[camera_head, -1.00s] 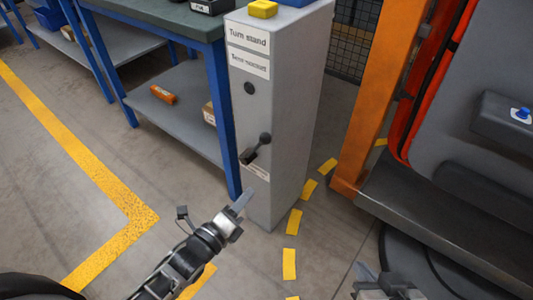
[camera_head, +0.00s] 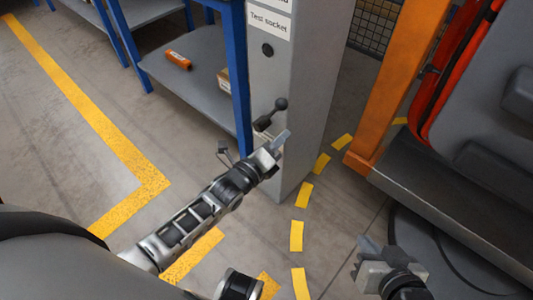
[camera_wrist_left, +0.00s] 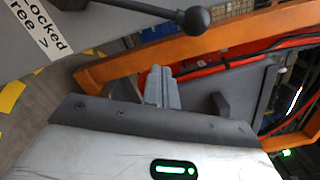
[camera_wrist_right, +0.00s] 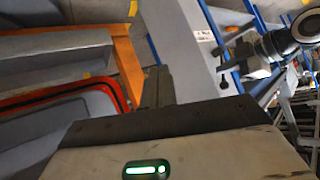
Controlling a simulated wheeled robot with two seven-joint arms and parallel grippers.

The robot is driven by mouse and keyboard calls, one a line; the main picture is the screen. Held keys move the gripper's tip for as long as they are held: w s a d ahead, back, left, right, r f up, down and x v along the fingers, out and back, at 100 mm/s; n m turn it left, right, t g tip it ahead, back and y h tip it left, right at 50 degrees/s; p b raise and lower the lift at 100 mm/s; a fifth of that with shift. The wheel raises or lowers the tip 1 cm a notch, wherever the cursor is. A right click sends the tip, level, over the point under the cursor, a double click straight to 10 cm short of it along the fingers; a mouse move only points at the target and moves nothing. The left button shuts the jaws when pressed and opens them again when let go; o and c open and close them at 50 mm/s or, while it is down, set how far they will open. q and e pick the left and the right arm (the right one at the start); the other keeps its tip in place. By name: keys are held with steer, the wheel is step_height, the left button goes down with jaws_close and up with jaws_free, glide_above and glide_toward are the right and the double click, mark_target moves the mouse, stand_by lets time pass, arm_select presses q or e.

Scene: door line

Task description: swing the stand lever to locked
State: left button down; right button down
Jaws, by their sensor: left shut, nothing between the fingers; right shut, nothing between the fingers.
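The stand lever (camera_head: 272,113) is a dark arm with a round black knob, on the front face of a grey stand (camera_head: 306,110). In the head view its knob end points up and to the right. The lever (camera_wrist_left: 150,12) also crosses the top of the left wrist view, beside a label reading "Locked" and "Free >" (camera_wrist_left: 35,25). My left gripper (camera_head: 283,138) is shut and empty, just below the lever and close to the stand; its fingers (camera_wrist_left: 160,85) look apart from the knob. My right gripper (camera_head: 368,248) is shut and empty, low and to the right, away from the stand.
A blue-framed bench with a grey shelf (camera_head: 195,75) stands left of the stand. An orange post (camera_head: 400,85) and a dark grey machine body (camera_head: 490,140) stand to the right. Yellow dashes (camera_head: 297,236) mark the floor between.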

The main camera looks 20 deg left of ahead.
mark_target(272, 114)
arm_select(q)
steer(key=w+a+r, duration=0.2)
steer(key=w, duration=0.1)
steer(key=shift+a, duration=0.25)
arm_select(e)
steer(key=shift+w+a+r+t, duration=0.1)
steer(key=shift+r+t, duration=0.2)
steer(key=shift+r, duration=0.2)
